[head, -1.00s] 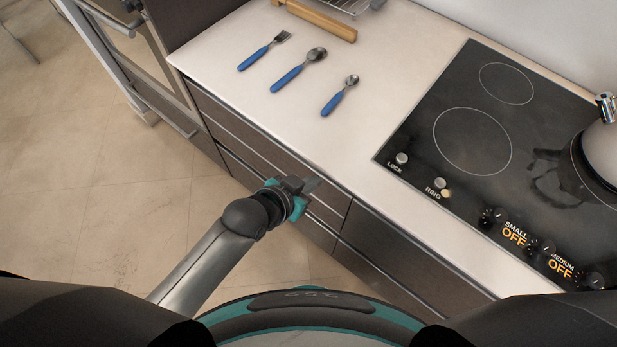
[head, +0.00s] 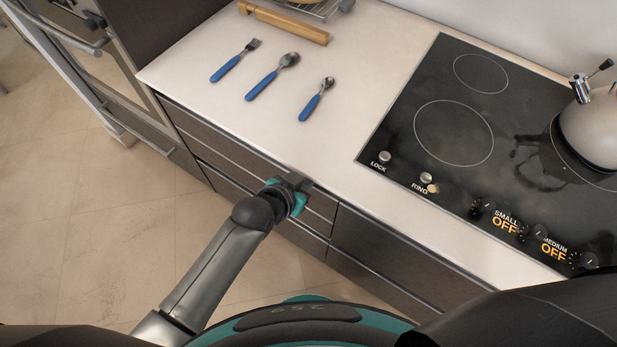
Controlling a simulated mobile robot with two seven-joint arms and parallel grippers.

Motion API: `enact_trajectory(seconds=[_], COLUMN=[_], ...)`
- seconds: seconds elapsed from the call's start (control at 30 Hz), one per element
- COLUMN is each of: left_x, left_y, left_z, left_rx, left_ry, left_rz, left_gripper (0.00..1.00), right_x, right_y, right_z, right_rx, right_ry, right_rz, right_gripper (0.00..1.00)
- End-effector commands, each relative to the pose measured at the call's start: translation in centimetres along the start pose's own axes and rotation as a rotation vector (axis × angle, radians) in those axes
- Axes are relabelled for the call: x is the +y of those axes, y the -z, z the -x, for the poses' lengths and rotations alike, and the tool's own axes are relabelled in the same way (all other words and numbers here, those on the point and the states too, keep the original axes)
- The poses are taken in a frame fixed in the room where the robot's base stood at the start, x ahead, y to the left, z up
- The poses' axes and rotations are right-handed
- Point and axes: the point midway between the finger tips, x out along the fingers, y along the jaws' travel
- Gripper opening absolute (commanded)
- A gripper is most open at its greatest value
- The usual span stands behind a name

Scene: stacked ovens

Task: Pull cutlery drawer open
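The top drawer (head: 222,141) under the worktop, with a long metal edge handle, appears closed, its front flush below the counter. My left gripper (head: 300,184) is in front of the right part of this drawer, its fingertips at or close to the drawer's top edge. The fingers are seen from above and behind, so whether they touch or grip the edge cannot be told. Three blue-handled pieces of cutlery lie on the counter above: a fork (head: 235,61), a large spoon (head: 271,77) and a small spoon (head: 317,99). My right gripper is not in view.
More drawers (head: 245,200) sit below and to the right (head: 395,255). A black hob (head: 440,130) with knobs and a kettle (head: 592,130) is at right. An oven (head: 130,65) stands at left. A wooden board (head: 285,22) lies at the back. The floor (head: 110,230) at left is clear.

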Motion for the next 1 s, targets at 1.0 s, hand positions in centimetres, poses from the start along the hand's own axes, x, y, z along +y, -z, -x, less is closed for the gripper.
enact_trajectory(seconds=[1.0], left_x=[0.1], left_y=[-15.3], left_z=[18.3], left_rx=[-0.023], left_ry=[-0.004], left_rz=[0.0], left_gripper=[0.0], right_x=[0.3], right_y=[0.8], right_z=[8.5], right_rx=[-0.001], right_ry=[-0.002], right_rz=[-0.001], right_gripper=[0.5])
